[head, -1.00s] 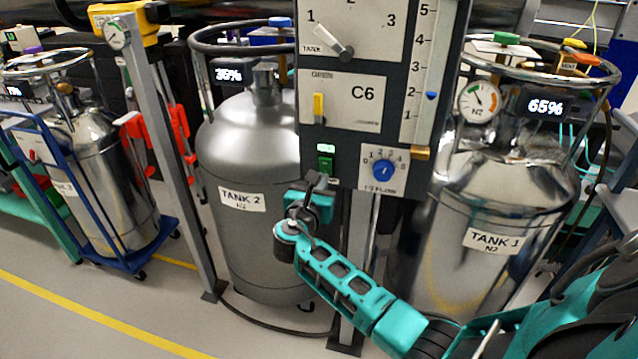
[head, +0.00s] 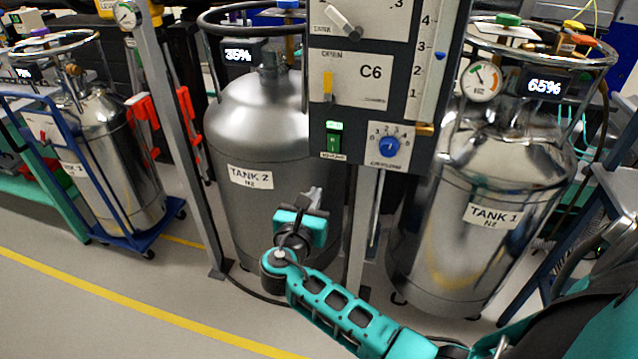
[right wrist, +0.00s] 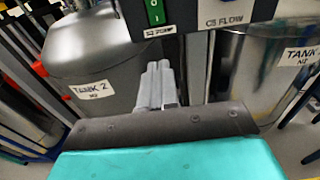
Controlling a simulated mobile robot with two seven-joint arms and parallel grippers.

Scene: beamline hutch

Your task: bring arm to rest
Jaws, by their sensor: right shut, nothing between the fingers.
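My right arm (head: 345,318) comes in from the lower right in the head view. Its right gripper (head: 314,194) is in front of Tank 2 (head: 262,125), below the control panel (head: 377,100), and touches no panel control that I can see. In the right wrist view the gripper fingers (right wrist: 157,80) are together with nothing between them, below the panel's green switch (right wrist: 154,12). My left gripper is in neither view.
Tank 1 (head: 490,240) stands at the right, with a gauge (head: 481,80) and a 65% display (head: 545,86). A grey post (head: 170,120) and a tank on a blue cart (head: 120,150) are at the left. The floor (head: 120,285) with a yellow line is clear at lower left.

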